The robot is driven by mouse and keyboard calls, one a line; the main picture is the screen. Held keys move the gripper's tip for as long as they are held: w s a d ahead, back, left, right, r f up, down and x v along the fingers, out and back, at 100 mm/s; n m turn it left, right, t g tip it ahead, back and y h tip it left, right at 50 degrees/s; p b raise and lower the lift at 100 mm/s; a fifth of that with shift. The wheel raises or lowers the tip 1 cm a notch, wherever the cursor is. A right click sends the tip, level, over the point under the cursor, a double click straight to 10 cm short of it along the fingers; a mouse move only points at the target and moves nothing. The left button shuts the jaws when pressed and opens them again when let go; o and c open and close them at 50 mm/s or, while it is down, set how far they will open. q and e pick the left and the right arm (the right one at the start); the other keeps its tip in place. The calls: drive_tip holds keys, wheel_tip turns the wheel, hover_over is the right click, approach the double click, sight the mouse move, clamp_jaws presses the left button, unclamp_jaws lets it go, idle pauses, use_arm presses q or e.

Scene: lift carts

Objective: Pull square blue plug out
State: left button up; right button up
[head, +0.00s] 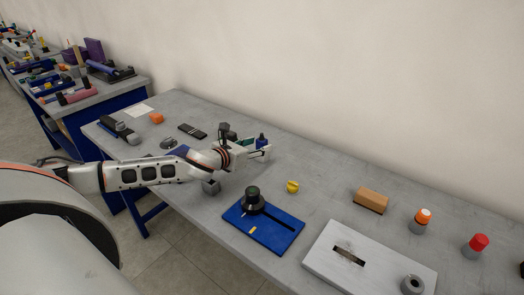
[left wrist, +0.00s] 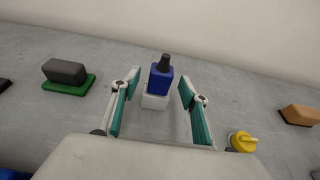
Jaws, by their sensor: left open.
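The square blue plug (left wrist: 160,83) with a dark knob on top stands upright on a white block-shaped base (left wrist: 154,102) in the left wrist view. In the head view the blue plug (head: 262,141) shows just beyond my left gripper (head: 263,151). In the left wrist view my left gripper (left wrist: 158,88) is open, with one teal-padded finger on each side of the plug and clear gaps to both. Whether the plug lies fully between the pads in depth I cannot tell. My right gripper is in neither view.
A yellow knob (head: 292,187) stands right of the gripper, and a blue slotted board (head: 284,232) lies nearer the front. A green-based grey block (left wrist: 66,74) is left of the plug. A tan block (head: 371,200) lies farther right. Bare grey tabletop surrounds the plug.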

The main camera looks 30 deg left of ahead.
use_arm(q)
drive_tip(key=shift+x, duration=1.45)
drive_tip(key=c, duration=1.2)
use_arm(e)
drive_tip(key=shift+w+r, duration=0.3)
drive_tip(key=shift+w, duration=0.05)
use_arm(q)
drive_tip(key=shift+r, duration=0.1)
drive_tip(key=shift+r, duration=0.5)
wheel_tip(320, 180, up, 19)
drive_tip(key=p, duration=0.4)
drive_tip(key=shift+p, duration=0.3)
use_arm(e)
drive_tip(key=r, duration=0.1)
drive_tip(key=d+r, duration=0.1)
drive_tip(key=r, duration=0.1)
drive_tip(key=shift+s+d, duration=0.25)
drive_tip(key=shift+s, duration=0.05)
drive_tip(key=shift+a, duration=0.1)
